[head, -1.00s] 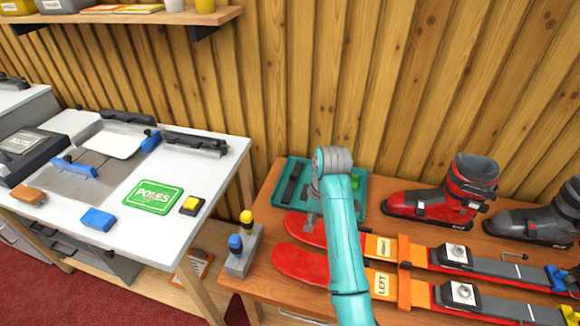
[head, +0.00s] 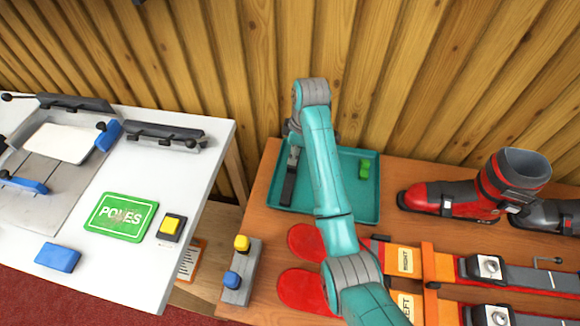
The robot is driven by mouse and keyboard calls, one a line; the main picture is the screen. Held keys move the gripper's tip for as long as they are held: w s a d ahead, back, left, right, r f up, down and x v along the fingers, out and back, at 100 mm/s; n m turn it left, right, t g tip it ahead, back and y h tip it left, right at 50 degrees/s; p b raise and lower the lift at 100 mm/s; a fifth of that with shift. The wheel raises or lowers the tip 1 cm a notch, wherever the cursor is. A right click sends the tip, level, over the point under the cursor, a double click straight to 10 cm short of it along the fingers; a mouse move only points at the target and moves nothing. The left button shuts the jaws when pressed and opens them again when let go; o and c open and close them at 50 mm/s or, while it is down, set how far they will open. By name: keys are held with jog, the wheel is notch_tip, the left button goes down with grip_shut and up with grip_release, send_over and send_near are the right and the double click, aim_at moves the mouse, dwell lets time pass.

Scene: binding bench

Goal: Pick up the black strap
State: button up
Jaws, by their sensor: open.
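The black strap (head: 288,188) lies in the left part of a teal tray (head: 330,212) on the wooden bench. A light grey piece shows at its far end; I cannot tell whether it belongs to the strap or to my gripper. My gripper (head: 293,143) is over the far left of the tray, at or just above the strap's far end. It is open, with its fingers mostly hidden by my wrist. Whether it touches the strap cannot be seen. My arm covers the middle of the tray.
A small green object (head: 365,168) lies in the tray's right part. Red-tipped skis (head: 304,290) lie in front, and a red ski boot (head: 450,199) stands to the right. A block with yellow and blue knobs (head: 240,272) is at the bench's left edge. A wooden wall rises close behind.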

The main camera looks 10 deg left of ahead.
aim_at(291, 167)
jog(key=shift+a+f, duration=0.25)
jog(key=shift+f, duration=1.8)
jog(key=shift+a+f, duration=0.2)
jog(key=shift+f, duration=1.85)
grip_shut()
